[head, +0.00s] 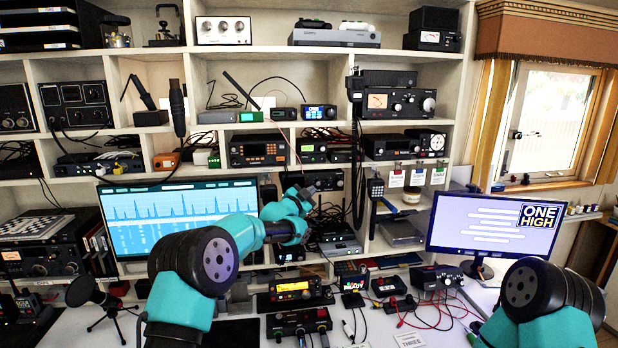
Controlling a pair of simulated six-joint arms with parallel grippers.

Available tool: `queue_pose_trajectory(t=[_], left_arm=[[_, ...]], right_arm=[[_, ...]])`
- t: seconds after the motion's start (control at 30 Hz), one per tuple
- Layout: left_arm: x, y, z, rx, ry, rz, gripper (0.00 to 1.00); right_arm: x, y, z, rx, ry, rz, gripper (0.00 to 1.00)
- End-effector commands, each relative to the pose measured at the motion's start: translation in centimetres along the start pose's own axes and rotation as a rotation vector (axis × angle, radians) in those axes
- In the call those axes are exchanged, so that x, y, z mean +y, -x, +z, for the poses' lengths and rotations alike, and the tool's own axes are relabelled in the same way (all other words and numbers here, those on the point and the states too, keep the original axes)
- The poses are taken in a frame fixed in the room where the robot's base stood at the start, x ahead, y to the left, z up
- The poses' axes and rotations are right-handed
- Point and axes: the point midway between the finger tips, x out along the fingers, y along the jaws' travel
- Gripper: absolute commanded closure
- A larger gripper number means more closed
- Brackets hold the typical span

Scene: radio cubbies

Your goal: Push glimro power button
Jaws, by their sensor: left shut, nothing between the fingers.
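My left arm reaches from the lower left toward the shelf cubbies. Its left gripper (306,193) is shut with nothing in it, in front of the middle cubbies. No name reading glimro is legible, so I cannot tell which device is the glimro or where its power button is. Close to the gripper are a black radio (325,180) just behind it and a silver-grey unit (340,245) below right. The arm hides part of the cubbies there, and contact cannot be told. My right arm shows at the lower right, with its gripper out of view.
The shelf (335,59) is full of radios and cables. A left monitor (150,205) shows a spectrum and a right monitor (490,225) shows text. On the desk stand an orange-display radio (293,289), a microphone (88,292) and several small boxes with loose red and black wires.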

Motion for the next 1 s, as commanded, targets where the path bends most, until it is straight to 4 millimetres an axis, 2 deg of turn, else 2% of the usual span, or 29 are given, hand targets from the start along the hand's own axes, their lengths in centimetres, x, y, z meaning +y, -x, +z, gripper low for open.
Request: queue_pose_trajectory(t=[1.0], left_arm=[[-0.45,-0.64,0.49,0.0,0.001,0.0,1.0]], right_arm=[[0.0,0.0,0.0,0.0,0.0,0.0,0.57]])
